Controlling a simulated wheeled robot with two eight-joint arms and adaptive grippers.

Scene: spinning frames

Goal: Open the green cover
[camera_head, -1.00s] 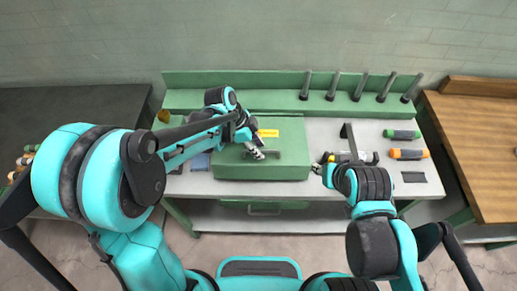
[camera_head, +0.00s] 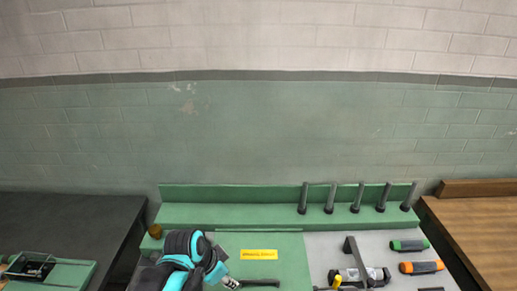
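The green cover (camera_head: 280,248) is the top of a green case with a yellow label (camera_head: 259,254). It lies flat and looks closed. Its dark handle (camera_head: 262,283) shows at the bottom edge of the view. My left gripper (camera_head: 232,284) is just left of the handle, at the bottom edge. Its fingers are small and cut off, so I cannot tell whether they are open or touch the handle. My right gripper is out of the frame.
A green rack (camera_head: 240,216) with several upright dark pegs stands behind the case. Green-handled (camera_head: 409,245) and orange-handled (camera_head: 421,267) tools lie at right, beside a dark clamp-like tool (camera_head: 352,255). A green tray-like object (camera_head: 70,275) sits on the dark table at left.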

